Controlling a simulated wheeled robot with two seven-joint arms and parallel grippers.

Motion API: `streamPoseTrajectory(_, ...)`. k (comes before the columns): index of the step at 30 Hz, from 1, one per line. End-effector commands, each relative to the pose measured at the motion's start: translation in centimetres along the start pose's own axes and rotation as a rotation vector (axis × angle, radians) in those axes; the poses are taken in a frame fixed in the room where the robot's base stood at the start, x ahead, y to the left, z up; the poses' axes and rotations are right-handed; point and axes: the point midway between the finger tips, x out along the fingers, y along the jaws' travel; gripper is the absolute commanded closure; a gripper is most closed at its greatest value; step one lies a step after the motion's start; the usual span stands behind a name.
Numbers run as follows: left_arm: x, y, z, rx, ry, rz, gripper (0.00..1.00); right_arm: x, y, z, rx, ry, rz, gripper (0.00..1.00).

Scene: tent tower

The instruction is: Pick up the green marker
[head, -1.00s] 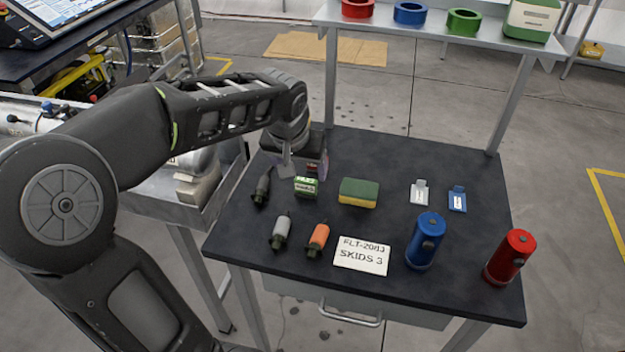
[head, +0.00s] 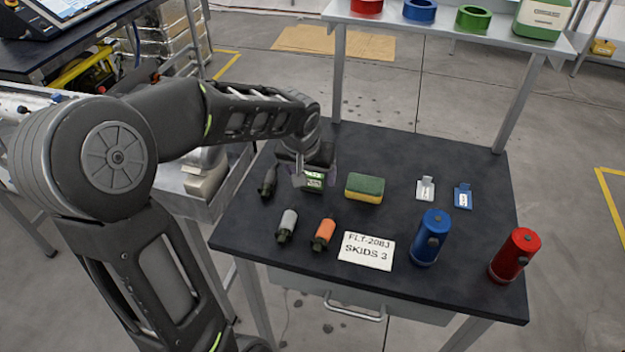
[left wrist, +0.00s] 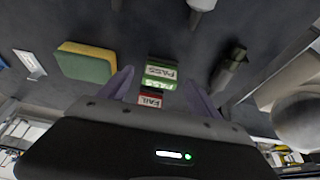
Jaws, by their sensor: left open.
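A small green block with white faces marked PASS, which I take as the green marker (head: 314,184), stands at the back left of the dark table. It also shows in the left wrist view (left wrist: 160,78), between the fingers. A red block marked FAIL (left wrist: 150,100) sits beside it on the gripper's side; in the head view my gripper hides it. My left gripper (head: 314,176) is open over the green block, one finger to each side; I cannot tell whether they touch it. My right gripper is not in view.
A yellow-green sponge (head: 365,188) lies just right of the green block and a dark cylinder (head: 269,182) just left.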

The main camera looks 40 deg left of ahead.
Motion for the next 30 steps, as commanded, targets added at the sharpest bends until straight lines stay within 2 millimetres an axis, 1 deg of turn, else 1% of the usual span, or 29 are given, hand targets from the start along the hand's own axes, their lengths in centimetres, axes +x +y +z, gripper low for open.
streamPoseTrajectory(1, 0.8, 0.0, 0.1, -0.001, -0.005, 0.000, 0.27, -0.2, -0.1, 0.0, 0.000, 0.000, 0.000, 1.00)
streamPoseTrajectory(3, 1.8, 0.0, 0.1, 0.000, -0.004, 0.000, 0.27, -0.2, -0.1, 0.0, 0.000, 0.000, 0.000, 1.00)
streamPoseTrajectory(6, 2.5, 0.0, 0.1, 0.000, -0.002, 0.000, 0.27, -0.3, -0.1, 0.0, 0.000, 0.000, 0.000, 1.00)
streamPoseTrajectory(24, 2.5, 0.0, 0.0, 0.000, 0.000, 0.000, 0.27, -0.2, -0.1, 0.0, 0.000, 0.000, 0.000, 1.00)
streamPoseTrajectory(30, 2.5, 0.0, 0.0, 0.000, 0.000, 0.000, 0.44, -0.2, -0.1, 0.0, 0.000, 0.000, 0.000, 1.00)
